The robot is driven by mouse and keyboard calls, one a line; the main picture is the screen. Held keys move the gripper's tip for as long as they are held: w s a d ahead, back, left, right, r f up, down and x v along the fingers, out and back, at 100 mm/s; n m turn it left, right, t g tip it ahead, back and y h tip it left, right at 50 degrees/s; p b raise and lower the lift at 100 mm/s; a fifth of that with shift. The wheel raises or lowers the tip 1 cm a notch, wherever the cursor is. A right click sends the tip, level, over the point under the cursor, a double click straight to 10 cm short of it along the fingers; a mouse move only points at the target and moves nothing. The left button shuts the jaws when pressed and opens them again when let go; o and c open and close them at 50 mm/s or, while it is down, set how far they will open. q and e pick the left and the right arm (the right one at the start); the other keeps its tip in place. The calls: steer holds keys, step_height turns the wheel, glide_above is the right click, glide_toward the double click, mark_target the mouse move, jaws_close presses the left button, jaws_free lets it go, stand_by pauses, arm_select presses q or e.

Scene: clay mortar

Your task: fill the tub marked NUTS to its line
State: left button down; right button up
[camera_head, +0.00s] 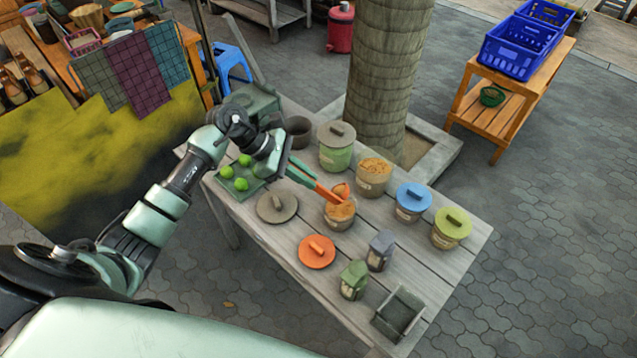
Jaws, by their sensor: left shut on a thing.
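My left gripper (314,185) is shut on an orange scoop (328,194). The scoop is tilted down to the right, its end at the mouth of an open tub (341,223) with orange-brown contents. I cannot tell whether it touches them. Another open tub (372,186) with similar contents stands behind it to the right. Closed tubs with a green-grey lid (336,133), a blue lid (413,197) and a yellow-green lid (453,222) stand nearby. The labels are too small to read, so I cannot tell which says NUTS. No fill line is readable. My right gripper is out of view.
A grey-brown lid (277,207) and an orange lid (317,252) lie on the wooden table (283,250). Green and grey packets (353,281) and an open grey box (399,314) stand at the front right. Limes sit on a green tray (232,190); a tree trunk (385,80) rises behind.

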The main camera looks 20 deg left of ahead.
arm_select(q)
steer(key=a+f+t+h+b, duration=0.1)
steer(key=a+f+h+b, duration=0.2)
steer(key=b, duration=0.9)
steer(key=shift+s+a+f+n+h, duration=0.3)
steer(key=shift+s+a+f+h, duration=0.1)
steer(key=shift+f+h, duration=0.6)
steer(key=shift+r, duration=0.2)
